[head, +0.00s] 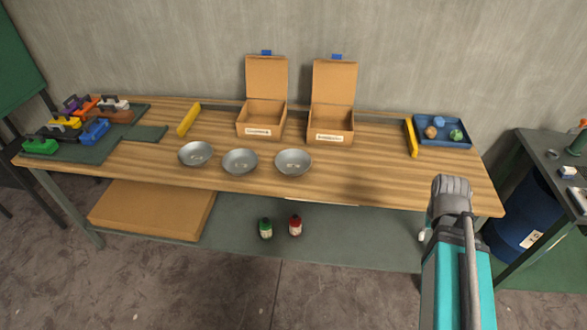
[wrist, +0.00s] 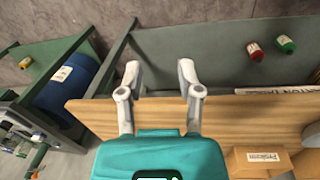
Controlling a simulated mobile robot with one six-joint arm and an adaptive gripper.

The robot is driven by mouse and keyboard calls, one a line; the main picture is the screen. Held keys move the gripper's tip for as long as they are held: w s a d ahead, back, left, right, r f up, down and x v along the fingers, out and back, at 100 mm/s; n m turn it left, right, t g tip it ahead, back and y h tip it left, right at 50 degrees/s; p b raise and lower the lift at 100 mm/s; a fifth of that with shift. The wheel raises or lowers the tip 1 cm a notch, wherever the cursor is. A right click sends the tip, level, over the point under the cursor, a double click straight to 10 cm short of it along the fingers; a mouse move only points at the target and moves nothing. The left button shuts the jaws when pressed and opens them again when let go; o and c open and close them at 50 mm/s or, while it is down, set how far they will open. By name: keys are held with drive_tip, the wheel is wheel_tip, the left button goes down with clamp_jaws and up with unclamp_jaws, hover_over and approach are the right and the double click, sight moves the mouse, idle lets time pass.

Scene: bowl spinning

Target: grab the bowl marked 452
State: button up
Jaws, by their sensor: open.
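Three grey metal bowls stand in a row near the front of the wooden table: a left bowl (head: 196,153), a middle bowl (head: 240,161) and a right bowl (head: 293,162). Each has a small pale mark inside, too small to read, so I cannot tell which is 452. My gripper (wrist: 158,74) is open and empty in the wrist view, with its two grey fingers apart. In the head view my teal arm rises at the table's front right, well to the right of the bowls.
Two open cardboard boxes (head: 262,117) (head: 331,122) stand behind the bowls. A blue tray (head: 441,131) with balls is at the right, and colored blocks (head: 95,130) lie at the left. Yellow bars (head: 189,119) (head: 411,136) lie between. Bottles (head: 265,228) stand on the lower shelf.

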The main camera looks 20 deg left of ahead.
drive_tip(key=w+a+f+n+t+h+b, duration=0.2)
drive_tip(key=w+a+n+b, duration=0.15)
drive_tip(key=a, duration=0.45)
drive_tip(key=w+a+f+n+t+h+b, duration=0.1)
drive_tip(key=w+a+n+h+b, duration=0.15)
drive_tip(key=a+n, duration=0.35)
drive_tip(key=w+a+f+n+t+h+b, duration=0.1)
drive_tip(key=w+a+f+n+t+b, duration=0.2)
drive_tip(key=a, duration=0.6)
drive_tip(key=s+a+n+t+b, duration=0.2)
drive_tip(key=a+n, duration=0.3)
drive_tip(key=a, duration=0.8)
drive_tip(key=s+a+r+n+t+b, duration=0.1)
drive_tip(key=a+n+t+b, duration=0.3)
drive_tip(key=a, duration=1)
drive_tip(key=shift+s+a+r+n+t+b, duration=0.35)
drive_tip(key=shift+s+b, duration=0.15)
drive_tip(key=shift+b, duration=0.1)
drive_tip(key=shift+d, duration=0.1)
drive_tip(key=b+x, duration=0.2)
drive_tip(key=x, duration=0.5)
drive_tip(key=shift+f, duration=0.25)
drive_tip(key=shift+b+x, duration=0.4)
drive_tip(key=shift+x, duration=0.4)
drive_tip(key=shift+w, duration=0.15)
